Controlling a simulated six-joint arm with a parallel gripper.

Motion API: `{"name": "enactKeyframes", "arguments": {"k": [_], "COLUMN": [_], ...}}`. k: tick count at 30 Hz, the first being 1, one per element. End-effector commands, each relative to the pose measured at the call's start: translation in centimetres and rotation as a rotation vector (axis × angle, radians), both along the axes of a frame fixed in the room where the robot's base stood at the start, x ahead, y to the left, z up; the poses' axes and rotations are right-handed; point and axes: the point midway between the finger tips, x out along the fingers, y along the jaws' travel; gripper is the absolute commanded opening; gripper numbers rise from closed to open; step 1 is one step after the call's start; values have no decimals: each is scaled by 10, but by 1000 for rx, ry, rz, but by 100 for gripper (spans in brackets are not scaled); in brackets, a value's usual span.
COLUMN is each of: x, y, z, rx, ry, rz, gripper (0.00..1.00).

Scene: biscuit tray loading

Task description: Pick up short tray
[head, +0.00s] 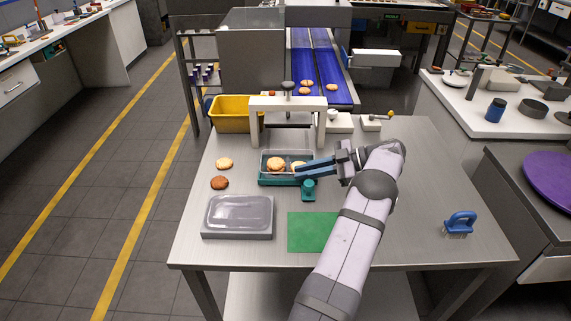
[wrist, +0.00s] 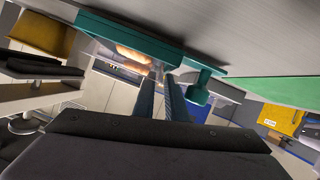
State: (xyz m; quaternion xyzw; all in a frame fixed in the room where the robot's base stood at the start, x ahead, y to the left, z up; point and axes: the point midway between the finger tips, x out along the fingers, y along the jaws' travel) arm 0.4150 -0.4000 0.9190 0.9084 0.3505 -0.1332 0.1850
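A short teal tray (head: 263,181) lies on the steel table in the head view, with a handle-like teal knob (head: 308,187) at its front right. Biscuits (head: 276,164) lie in it. In the wrist view the tray's wall (wrist: 125,33) runs across the top, with a biscuit (wrist: 132,54) beneath it and the knob (wrist: 197,96) to the right. My gripper (head: 298,170) reaches in from the right, its blue fingers at the tray's right part. In the wrist view the fingers (wrist: 160,72) lie close together with a narrow gap; whether they grip the wall cannot be told.
A grey box with a clear lid (head: 238,214) and a green mat (head: 313,232) lie in front. Two loose biscuits (head: 224,164) lie left of the tray. A white arch (head: 258,103) stands behind it, a yellow bin (head: 228,120) back left. A blue brush (head: 459,223) lies right.

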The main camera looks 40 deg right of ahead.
Motion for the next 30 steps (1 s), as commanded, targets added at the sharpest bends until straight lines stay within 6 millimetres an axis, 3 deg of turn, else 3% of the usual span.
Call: {"name": "enactKeyframes", "arguments": {"k": [8,10,22,30], "x": [2,2,2,2], "y": [2,2,1,1], "z": [-1,-1,0,26], "rx": [0,0,-1,-4], "ry": [0,0,-1,-1], "rz": [0,0,0,0], "gripper": [12,0,0,0]}}
